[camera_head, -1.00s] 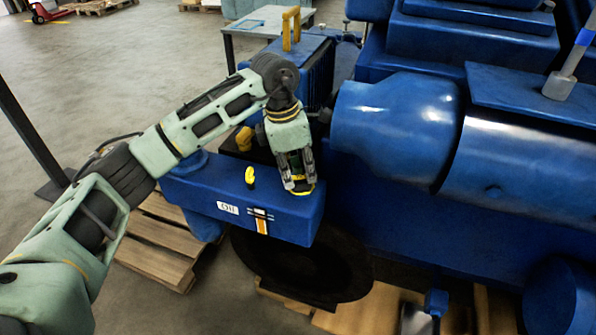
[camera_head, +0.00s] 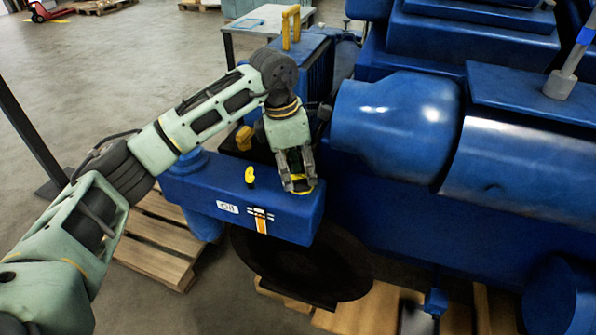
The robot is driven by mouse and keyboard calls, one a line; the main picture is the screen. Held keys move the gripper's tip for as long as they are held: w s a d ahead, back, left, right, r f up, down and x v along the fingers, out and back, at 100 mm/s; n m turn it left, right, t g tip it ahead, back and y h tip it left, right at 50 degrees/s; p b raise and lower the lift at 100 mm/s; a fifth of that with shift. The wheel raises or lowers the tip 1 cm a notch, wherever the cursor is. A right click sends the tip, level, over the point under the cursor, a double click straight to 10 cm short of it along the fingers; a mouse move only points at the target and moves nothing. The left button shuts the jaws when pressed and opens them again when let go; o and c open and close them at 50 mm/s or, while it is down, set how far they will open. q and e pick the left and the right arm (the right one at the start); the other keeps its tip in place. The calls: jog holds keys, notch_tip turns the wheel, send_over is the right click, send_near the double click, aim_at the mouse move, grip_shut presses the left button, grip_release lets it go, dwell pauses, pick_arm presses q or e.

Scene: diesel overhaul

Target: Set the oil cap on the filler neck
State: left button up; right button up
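The yellow oil cap (camera_head: 303,190) shows as a thin yellow edge at the right end of the blue housing (camera_head: 207,187) marked OIL. My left gripper (camera_head: 300,184) points down at it, with its fingertips at the cap. The fingers hide most of the cap, and I cannot tell whether they grip it or stand apart from it. The filler neck is hidden under the cap and fingers, so I cannot see how the cap sits on it. My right gripper is not in view.
The large blue engine body (camera_head: 395,130) rises close on the right. A wooden pallet (camera_head: 155,260) lies below left. Open floor is at far left.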

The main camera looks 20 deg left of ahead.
pick_arm(q)
notch_tip(320, 180, up, 11)
jog(key=a, duration=0.1)
jog(key=shift+s+a, duration=0.35)
